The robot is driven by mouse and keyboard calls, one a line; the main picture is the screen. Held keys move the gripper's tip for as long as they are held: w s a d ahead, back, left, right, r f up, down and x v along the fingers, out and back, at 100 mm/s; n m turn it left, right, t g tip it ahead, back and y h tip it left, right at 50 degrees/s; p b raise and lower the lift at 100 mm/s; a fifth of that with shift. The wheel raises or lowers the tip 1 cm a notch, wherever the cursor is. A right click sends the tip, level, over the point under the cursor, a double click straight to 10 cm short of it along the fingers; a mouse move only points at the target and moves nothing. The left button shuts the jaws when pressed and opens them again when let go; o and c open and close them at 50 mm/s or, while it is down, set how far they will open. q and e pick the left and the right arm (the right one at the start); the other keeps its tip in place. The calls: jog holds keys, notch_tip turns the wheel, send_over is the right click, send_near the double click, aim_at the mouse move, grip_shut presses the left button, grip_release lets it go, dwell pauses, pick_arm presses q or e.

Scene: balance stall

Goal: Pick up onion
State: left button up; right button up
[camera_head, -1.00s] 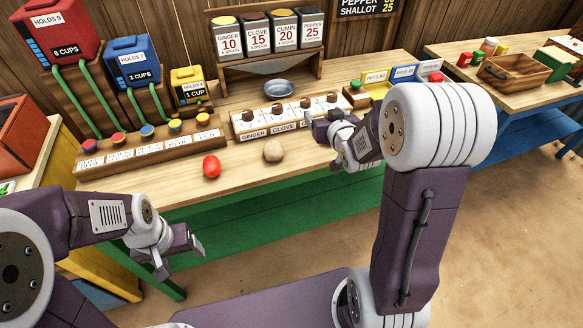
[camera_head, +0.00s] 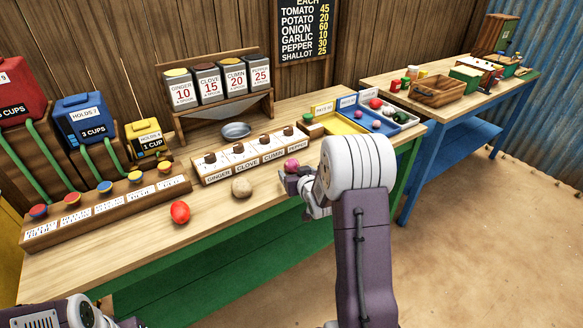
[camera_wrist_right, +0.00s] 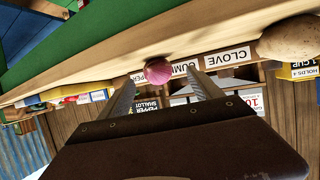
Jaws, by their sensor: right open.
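A pink-magenta round vegetable, likely the onion (camera_head: 291,166), sits on the wooden stall table in front of the spice-label rack. My right gripper (camera_head: 289,175) is right beside it, on the near side. In the right wrist view the same pink ball (camera_wrist_right: 158,72) shows at the fingertips, between the two open fingers (camera_wrist_right: 160,80). I cannot tell whether a finger touches it. My left arm (camera_head: 70,314) shows only in part at the bottom left edge; its finger opening is not clear.
A tan potato (camera_head: 242,187) and a red tomato (camera_head: 180,212) lie left of the onion. A rack with spice labels (camera_head: 250,155) stands just behind. A grey bowl (camera_head: 236,130) is farther back. Yellow and blue trays (camera_head: 343,124) stand to the right.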

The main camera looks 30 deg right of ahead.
aim_at(294, 168)
jog(key=shift+w+d+f, duration=0.1)
jog(key=shift+w+d, duration=0.05)
jog(key=x, duration=0.5)
jog(key=shift+d, duration=0.15)
jog(key=shift+c, duration=1.2)
jog(key=c, duration=1.2)
notch_tip(294, 168, up, 5)
jog(key=shift+f+p, duration=0.2)
jog(key=shift+p, duration=0.25)
jog(key=s+d+r+p, duration=0.3)
jog(key=d+r, duration=0.3)
jog(key=d, duration=0.5)
jog(key=shift+s+r+p, duration=0.3)
jog(key=shift+r+p, duration=0.05)
jog(key=shift+p, duration=0.15)
